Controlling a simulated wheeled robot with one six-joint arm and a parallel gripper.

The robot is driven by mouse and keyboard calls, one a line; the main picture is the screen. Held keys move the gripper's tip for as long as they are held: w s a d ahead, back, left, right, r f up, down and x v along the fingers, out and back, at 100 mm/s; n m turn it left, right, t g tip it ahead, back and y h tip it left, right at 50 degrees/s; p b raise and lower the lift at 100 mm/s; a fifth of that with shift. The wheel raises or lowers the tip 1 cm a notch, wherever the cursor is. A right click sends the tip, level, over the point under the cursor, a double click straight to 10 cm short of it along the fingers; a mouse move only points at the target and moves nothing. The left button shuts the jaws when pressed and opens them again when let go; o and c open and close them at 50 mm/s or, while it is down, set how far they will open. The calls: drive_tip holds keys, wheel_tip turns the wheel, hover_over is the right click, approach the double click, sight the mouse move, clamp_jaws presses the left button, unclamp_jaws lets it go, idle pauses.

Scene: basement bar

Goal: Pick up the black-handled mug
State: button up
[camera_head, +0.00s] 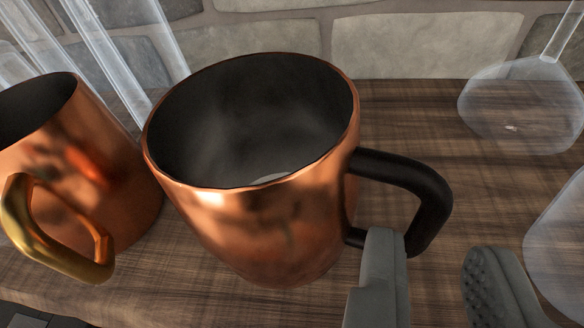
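The black-handled mug (265,220) is copper with a dark inside and stands on the wooden counter in the middle of the view. Its black handle (430,190) sticks out to the right. My gripper (432,262) is open at the lower right, in front of the handle. The left finger overlaps the lower part of the handle in the picture, and the right finger lies to the right of the handle. I cannot tell whether either finger touches it. Nothing is held.
A second copper mug (110,180) with a gold handle stands close on the left. Clear glasses (130,60) stand behind on the left. A clear glass (520,105) is at the back right, and another (562,245) is at the right edge. A stone wall (425,45) closes the back.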

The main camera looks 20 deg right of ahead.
sight(427, 235)
drive_tip(key=x, duration=0.4)
drive_tip(key=shift+w+f, duration=0.1)
drive_tip(key=shift+w, duration=0.05)
clamp_jaws()
drive_tip(key=shift+r, duration=5)
